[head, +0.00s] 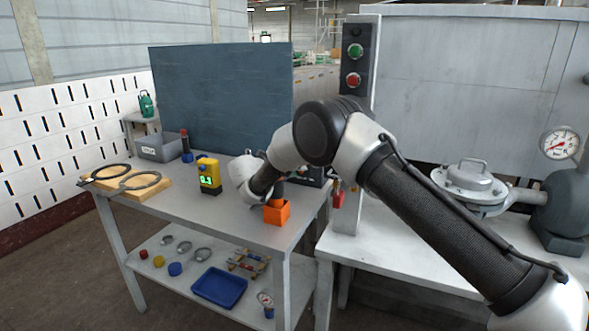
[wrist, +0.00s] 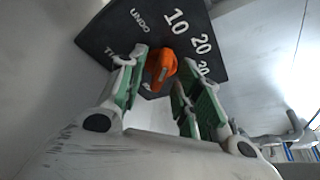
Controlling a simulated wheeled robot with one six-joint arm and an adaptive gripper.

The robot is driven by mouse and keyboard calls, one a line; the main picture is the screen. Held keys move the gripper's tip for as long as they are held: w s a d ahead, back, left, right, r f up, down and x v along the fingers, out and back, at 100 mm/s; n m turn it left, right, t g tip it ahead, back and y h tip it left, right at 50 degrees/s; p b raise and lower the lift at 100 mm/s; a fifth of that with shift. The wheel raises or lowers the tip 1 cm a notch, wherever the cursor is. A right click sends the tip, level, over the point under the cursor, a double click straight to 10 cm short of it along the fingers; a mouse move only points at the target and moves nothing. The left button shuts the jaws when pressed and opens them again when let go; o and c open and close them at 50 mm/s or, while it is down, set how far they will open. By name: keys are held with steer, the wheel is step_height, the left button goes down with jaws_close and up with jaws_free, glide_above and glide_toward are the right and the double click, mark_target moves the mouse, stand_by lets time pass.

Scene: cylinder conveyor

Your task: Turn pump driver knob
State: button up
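The orange knob (wrist: 160,66) sits on a black panel (wrist: 112,30) printed with white lettering and the numbers 10, 20 and 30. My gripper (wrist: 159,76) is open in the wrist view, with its green-padded fingers spread on either side of the knob. The fingertips are close to the knob; I cannot tell whether they touch it. In the head view, my arm covers the gripper and the knob. Part of a dark device (head: 313,173) shows behind my arm on the metal table, and I cannot tell if it is the pump driver.
An orange block-like holder (head: 277,212) stands near the front right of the table (head: 215,225). A yellow meter (head: 208,177), rings on wooden blocks (head: 140,181) and a grey bin (head: 161,147) stand farther left. A post with green and red buttons (head: 353,80) rises behind my arm.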

steer(key=shift+s+a, duration=0.1)
steer(key=v, duration=1.1)
steer(key=shift+s+a, duration=0.25)
steer(key=shift+s, duration=0.05)
steer(key=shift+r, duration=0.1)
